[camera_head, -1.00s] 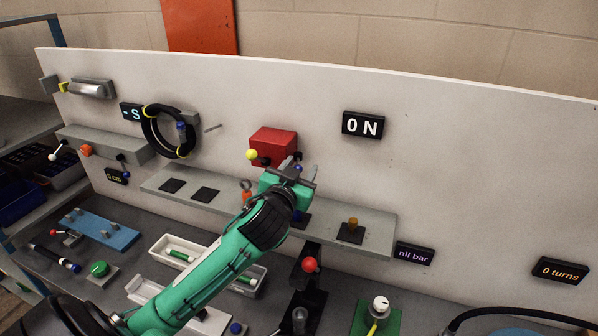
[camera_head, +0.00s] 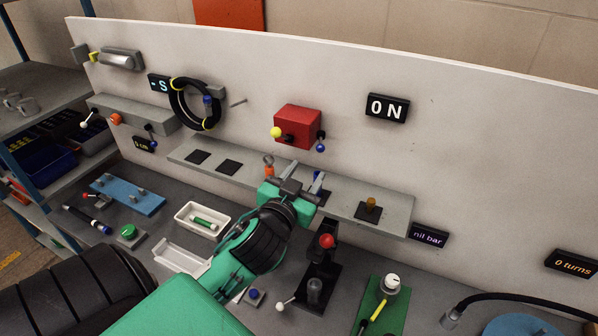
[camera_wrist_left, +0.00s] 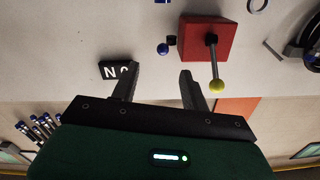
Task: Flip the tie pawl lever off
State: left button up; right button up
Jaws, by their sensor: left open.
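A red box (camera_head: 298,126) is mounted on the white panel. A lever with a yellow ball (camera_head: 276,132) sticks out at its left, and a blue ball (camera_head: 321,148) hangs at its right. No label shows which is the tie pawl lever. A black display (camera_head: 387,108) to the right of the box reads ON. My left gripper (camera_head: 304,177) is open and empty, below the box and near the grey shelf, touching neither ball. In the left wrist view, the red box (camera_wrist_left: 205,40) and yellow ball (camera_wrist_left: 216,86) lie beyond the fingers (camera_wrist_left: 158,84), upside down. My right gripper is out of view.
The grey shelf (camera_head: 390,214) runs along the panel under the box, with an orange-topped peg (camera_head: 268,162) and a brown peg (camera_head: 370,203) on it. A black hose ring (camera_head: 183,106) hangs to the left. A red-knobbed device (camera_head: 326,241) stands on the bench below.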

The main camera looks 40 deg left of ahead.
pick_arm(q)
jog(key=shift+p+v, duration=1)
jog(key=shift+v, duration=0.5)
